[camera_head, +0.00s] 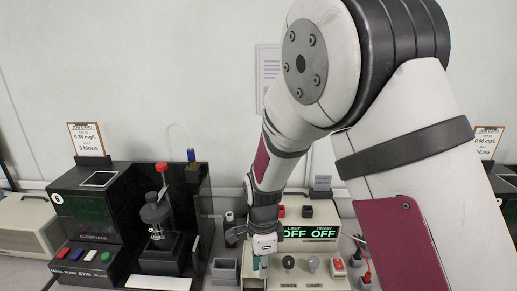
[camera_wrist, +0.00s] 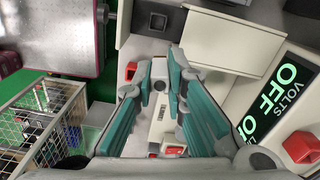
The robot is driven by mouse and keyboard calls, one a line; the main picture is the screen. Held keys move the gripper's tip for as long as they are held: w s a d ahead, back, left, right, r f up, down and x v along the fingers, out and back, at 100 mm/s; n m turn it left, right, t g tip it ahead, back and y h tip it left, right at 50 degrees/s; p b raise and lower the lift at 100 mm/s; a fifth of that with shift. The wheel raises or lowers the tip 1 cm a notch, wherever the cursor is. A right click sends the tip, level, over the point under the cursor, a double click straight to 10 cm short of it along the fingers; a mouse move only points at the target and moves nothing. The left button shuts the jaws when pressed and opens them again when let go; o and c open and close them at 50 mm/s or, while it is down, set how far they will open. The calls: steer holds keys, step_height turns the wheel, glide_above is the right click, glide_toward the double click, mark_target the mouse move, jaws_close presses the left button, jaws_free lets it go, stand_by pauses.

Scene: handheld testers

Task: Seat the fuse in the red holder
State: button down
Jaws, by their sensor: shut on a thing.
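My gripper (camera_head: 263,270) hangs in front of the beige bench supply (camera_head: 310,238), pointing down. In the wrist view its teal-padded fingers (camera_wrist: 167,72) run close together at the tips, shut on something. A red block (camera_head: 282,211) stands beside a black block (camera_head: 307,211) on top of the supply. In the wrist view, one red part (camera_wrist: 302,147) is at the lower right by the green display and another (camera_wrist: 131,71) is left of the fingertips. I cannot tell which is the red holder.
The black tester (camera_head: 90,215) with red, blue and green buttons stands at the left. A grey bin (camera_head: 224,270) is left of my gripper. Knobs and a red-and-white part (camera_head: 338,267) are to its right. A wire basket (camera_wrist: 45,125) shows in the wrist view.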

steer(key=w+d+n, duration=0.1)
steer(key=d+n, duration=1.5)
steer(key=d, duration=0.1)
steer(key=shift+w+d+f, duration=0.2)
steer(key=shift+w+f, duration=0.05)
steer(key=shift+f, duration=0.15)
